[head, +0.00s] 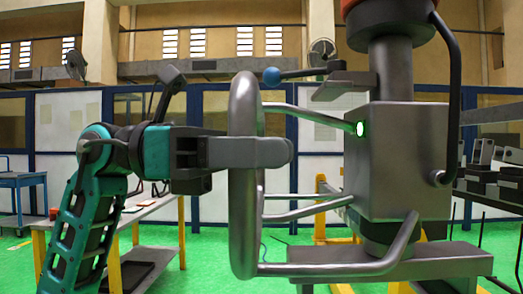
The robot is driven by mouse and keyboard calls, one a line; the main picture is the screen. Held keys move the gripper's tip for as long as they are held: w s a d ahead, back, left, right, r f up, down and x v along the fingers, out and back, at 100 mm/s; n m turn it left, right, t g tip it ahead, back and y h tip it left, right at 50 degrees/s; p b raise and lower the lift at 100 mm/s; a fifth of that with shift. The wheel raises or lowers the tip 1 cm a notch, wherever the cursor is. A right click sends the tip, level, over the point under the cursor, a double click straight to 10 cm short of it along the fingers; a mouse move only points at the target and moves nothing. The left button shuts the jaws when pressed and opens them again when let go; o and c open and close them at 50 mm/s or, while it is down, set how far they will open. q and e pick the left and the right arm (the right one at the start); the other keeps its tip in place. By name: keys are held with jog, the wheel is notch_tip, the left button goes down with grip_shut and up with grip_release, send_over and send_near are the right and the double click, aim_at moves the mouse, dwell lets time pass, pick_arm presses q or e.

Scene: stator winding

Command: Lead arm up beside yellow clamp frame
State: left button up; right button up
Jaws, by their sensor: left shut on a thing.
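A large grey metal arm head has a box-shaped body (397,160) on the right, with a green-lit round spot on its front. A grey tubular handle loop (243,225) sticks out from it to the left, held by several tube struts. My left gripper (268,153) comes in from the left and is shut on the upright tube of this loop, about mid-height. Its near finger crosses in front of the tube and hides part of it. Yellow frame parts (320,221) show low behind the struts, mostly hidden by the grey arm head. My right gripper is not in view.
A lever with a blue ball knob (271,76) sits above the loop. A work table (147,207) with yellow legs stands behind my left arm. A blue cart (22,181) is at the far left. Dark grey parts (490,180) fill a rack at right. Green floor is open at lower left.

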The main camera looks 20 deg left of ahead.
pick_arm(q)
grip_shut()
dwell(0.6)
jog(key=shift+o, duration=1.6)
grip_release()
grip_shut()
